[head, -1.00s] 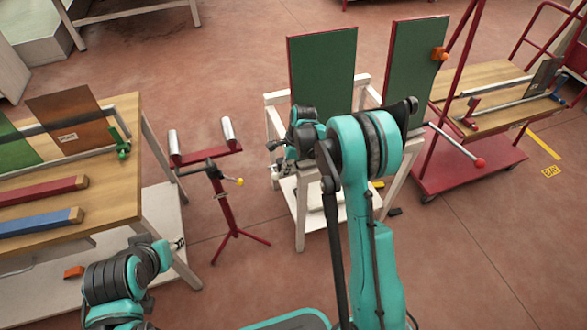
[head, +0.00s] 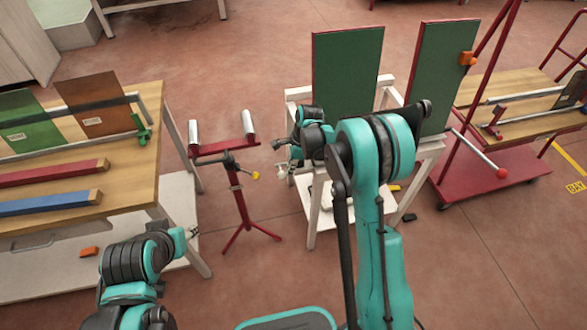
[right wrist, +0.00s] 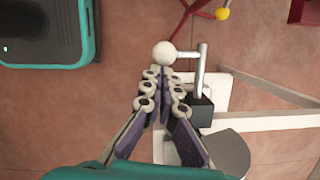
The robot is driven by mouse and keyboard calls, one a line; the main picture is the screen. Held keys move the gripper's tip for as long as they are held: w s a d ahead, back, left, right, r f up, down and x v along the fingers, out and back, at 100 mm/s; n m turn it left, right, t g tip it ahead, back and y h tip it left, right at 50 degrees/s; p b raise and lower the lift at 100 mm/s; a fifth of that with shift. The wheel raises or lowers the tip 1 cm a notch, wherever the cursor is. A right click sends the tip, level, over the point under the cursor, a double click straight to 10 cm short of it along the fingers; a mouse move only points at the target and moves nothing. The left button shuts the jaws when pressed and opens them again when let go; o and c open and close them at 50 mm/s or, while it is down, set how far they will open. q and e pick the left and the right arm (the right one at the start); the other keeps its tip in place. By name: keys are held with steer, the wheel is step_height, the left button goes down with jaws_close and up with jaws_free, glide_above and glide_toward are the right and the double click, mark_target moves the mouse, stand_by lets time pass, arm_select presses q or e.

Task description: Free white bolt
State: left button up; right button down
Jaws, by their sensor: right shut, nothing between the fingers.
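In the right wrist view the white bolt has a round white knob (right wrist: 164,53) on a bent metal rod (right wrist: 199,72), which runs to a black block (right wrist: 201,108) beside a white frame. My right gripper (right wrist: 164,72) is shut and empty. Its fingertips point at the knob and appear very close to it; I cannot tell whether they touch. In the head view the right gripper (head: 278,145) is at the left side of the white stand (head: 313,210), partly hidden by my arm. My left gripper (head: 191,232) is small beside the workbench, its finger opening unclear.
A red cart (head: 500,168) with a red-tipped lever is on the right. Open floor lies at front right.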

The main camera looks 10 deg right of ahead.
steer(key=shift+a, duration=0.1)
steer(key=s+d+r+p, duration=0.1)
steer(key=d+r+p, duration=0.2)
steer(key=d+r, duration=0.3)
steer(key=v, duration=0.4)
steer(key=shift+a+r+p, duration=0.3)
steer(key=shift+p, duration=0.05)
